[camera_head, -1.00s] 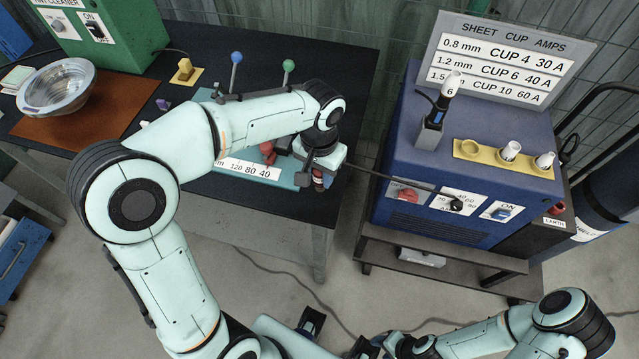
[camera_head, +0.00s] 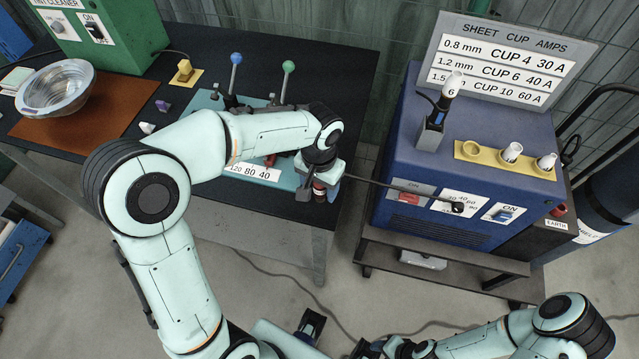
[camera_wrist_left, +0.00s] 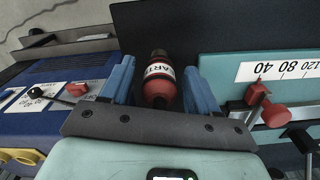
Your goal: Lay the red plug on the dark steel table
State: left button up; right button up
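The red plug (camera_wrist_left: 160,82) has a white lettered band and a grey end. In the left wrist view it sits between the two blue fingers of my left gripper (camera_wrist_left: 160,85), with a gap showing beside it, so the gripper looks open around it. In the head view the plug (camera_head: 320,190) shows just below my left gripper (camera_head: 318,180), at the right front part of the dark steel table (camera_head: 340,90). Dark surface shows behind the plug; whether it rests flat is hard to tell. My right gripper (camera_head: 368,347) is low at the bottom edge, its fingers unclear.
A teal fixture (camera_head: 300,165) with a number scale and red clamp lies left of the plug. The blue welder (camera_head: 470,130) stands on a cart to the right, past a gap. A steel bowl (camera_head: 62,88) sits on a brown mat (camera_head: 110,105) at left.

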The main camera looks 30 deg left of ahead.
pick_arm(q)
jog(key=shift+r, duration=0.3)
notch_tip(320, 180, up, 12)
jog(key=p, duration=0.2)
pick_arm(e)
jog(key=shift+w+r, duration=0.3)
jog(key=shift+r, duration=0.3)
jog(key=shift+w+r, duration=0.3)
jog(key=shift+r, duration=0.25)
pick_arm(q)
jog(key=shift+f, duration=0.15)
pick_arm(e)
jog(key=shift+s, duration=0.1)
